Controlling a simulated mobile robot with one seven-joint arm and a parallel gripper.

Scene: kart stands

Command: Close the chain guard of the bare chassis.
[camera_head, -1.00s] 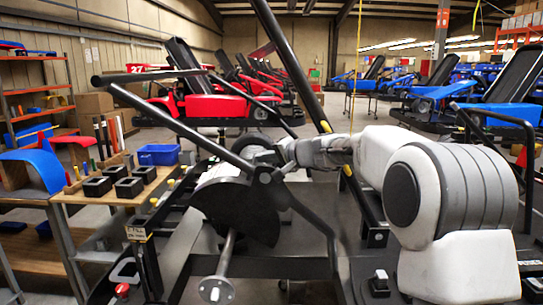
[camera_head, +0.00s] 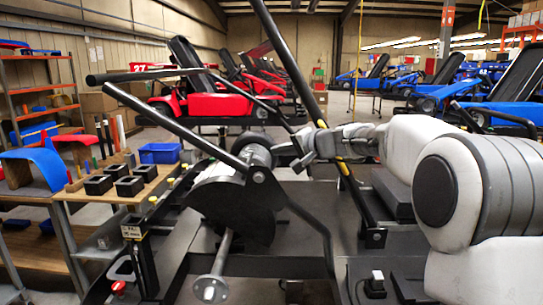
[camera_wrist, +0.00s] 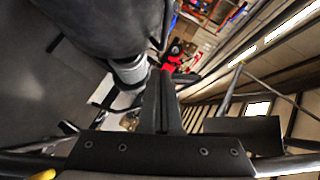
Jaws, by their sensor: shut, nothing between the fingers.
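The bare chassis is a black frame (camera_head: 315,262) of plates and tubes in the front middle of the head view. Its chain guard appears to be the dark, rounded plate (camera_head: 238,212) at the left of the chassis, beside a silver cylinder (camera_head: 256,155) and an axle with a hub. I cannot tell how far the guard is open. My gripper (camera_head: 284,152) is shut and empty, just right of the cylinder and above the guard's right side. In the wrist view its fingers (camera_wrist: 167,75) are together, beside a metal cylinder (camera_wrist: 130,72) and a large dark surface.
A black bar slants over the guard, and a taller post (camera_head: 284,55) rises behind it. A workbench (camera_head: 145,190) with black bins and a blue bin (camera_head: 159,153) stands left. A red kart (camera_head: 215,100) and blue karts stand behind. Grey floor lies between.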

